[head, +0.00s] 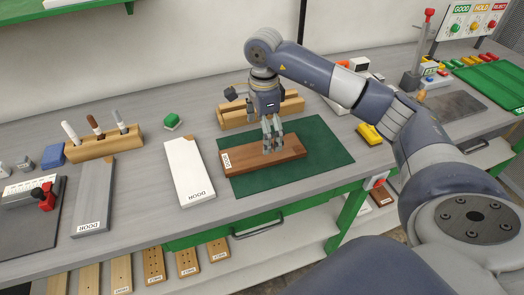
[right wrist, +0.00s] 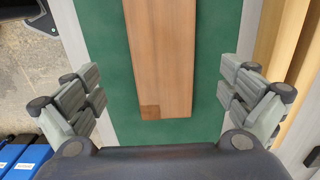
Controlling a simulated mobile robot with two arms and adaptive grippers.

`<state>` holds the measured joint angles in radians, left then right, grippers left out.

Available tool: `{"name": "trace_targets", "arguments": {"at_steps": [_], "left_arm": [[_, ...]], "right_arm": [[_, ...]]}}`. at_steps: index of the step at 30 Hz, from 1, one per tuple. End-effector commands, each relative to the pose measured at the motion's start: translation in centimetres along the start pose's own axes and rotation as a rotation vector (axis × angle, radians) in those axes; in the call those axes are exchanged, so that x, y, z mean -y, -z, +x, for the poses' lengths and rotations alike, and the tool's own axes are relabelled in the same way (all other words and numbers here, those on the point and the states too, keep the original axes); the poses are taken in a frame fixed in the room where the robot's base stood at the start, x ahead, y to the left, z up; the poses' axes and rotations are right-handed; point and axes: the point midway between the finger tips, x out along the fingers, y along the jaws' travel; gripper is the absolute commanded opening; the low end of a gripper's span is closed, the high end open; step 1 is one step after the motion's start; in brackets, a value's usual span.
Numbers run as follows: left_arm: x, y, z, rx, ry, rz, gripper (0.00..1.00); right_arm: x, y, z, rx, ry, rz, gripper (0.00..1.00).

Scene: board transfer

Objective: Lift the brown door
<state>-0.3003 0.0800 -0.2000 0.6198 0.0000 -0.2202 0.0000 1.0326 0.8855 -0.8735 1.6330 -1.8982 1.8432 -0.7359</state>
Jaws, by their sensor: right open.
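The brown door (head: 243,157) lies flat on the green mat (head: 325,150), with its DOOR label at its left end. It also shows in the right wrist view (right wrist: 162,60), running between my fingers with green mat on both sides. My right gripper (head: 271,146) points down over the middle of the door. In the right wrist view my right gripper (right wrist: 160,95) is open, with a finger on each side of the door and a gap to each edge. I cannot tell how far above the mat the fingertips are. My left gripper is not in view.
A white door (head: 188,170) and a grey door (head: 93,198) lie to the left. A wooden rack (head: 235,115) stands behind the mat.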

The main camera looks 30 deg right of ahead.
Motion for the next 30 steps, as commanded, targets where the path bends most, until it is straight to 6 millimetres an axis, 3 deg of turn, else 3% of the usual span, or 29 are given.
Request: {"name": "trace_targets", "arguments": {"at_steps": [8,15,24,26,30], "left_arm": [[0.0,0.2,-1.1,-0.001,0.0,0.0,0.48],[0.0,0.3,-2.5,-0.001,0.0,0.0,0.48],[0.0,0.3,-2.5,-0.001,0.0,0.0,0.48],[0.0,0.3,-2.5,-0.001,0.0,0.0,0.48],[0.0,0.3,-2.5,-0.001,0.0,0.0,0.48]], "right_arm": [[0.0,-0.1,2.2,0.002,-0.003,0.0,0.98],[0.2,-0.2,5.7,0.002,-0.003,0.001,0.98],[0.2,-0.2,6.5,0.002,0.001,-0.001,0.98],[0.2,-0.2,6.5,0.002,0.001,-0.001,0.89],[0.2,-0.2,6.5,0.002,0.001,-0.001,0.57]]}}
